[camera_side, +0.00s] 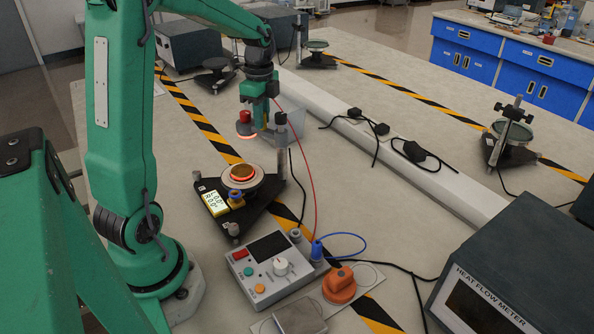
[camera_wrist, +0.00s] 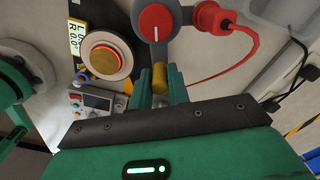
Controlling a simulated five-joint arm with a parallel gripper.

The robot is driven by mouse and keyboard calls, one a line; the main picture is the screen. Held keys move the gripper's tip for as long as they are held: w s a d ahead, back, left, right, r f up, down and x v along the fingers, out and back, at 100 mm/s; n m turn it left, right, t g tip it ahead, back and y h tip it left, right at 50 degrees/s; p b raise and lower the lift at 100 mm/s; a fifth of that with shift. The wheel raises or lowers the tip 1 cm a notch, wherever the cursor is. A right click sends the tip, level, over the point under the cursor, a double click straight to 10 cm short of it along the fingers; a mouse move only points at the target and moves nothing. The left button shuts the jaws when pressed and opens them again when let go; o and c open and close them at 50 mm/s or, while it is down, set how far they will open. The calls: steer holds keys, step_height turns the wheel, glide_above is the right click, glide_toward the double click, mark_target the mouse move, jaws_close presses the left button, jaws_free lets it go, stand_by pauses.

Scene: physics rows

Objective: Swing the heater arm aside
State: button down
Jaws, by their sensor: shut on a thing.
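The heater head, with a red cap (camera_side: 245,117) and a glowing orange underside, hangs at the heater arm's end, behind the stand's round plate (camera_side: 256,186). In the wrist view the red-topped head (camera_wrist: 153,22) lies right of the brass disc (camera_wrist: 104,59) with its glowing ring, not over it. My gripper (camera_wrist: 160,86) is shut on the brass handle (camera_wrist: 159,74) projecting from the head. In the side view my gripper (camera_side: 264,122) partly hides the heater arm.
A control box (camera_side: 270,266) and an orange knob-shaped weight (camera_side: 339,283) stand in front. A red cable (camera_side: 309,160) runs down from the heater arm. A white cable duct (camera_side: 400,160) crosses the bench at right. A heat flow meter (camera_side: 515,270) stands front right.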

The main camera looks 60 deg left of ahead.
steer(key=shift+w+m, duration=0.45)
steer(key=shift+m, duration=0.35)
steer(key=shift+a+r, duration=0.1)
steer(key=c, duration=1.3)
jaws_free()
steer(key=shift+r, duration=3.8)
steer(key=shift+r, duration=0.1)
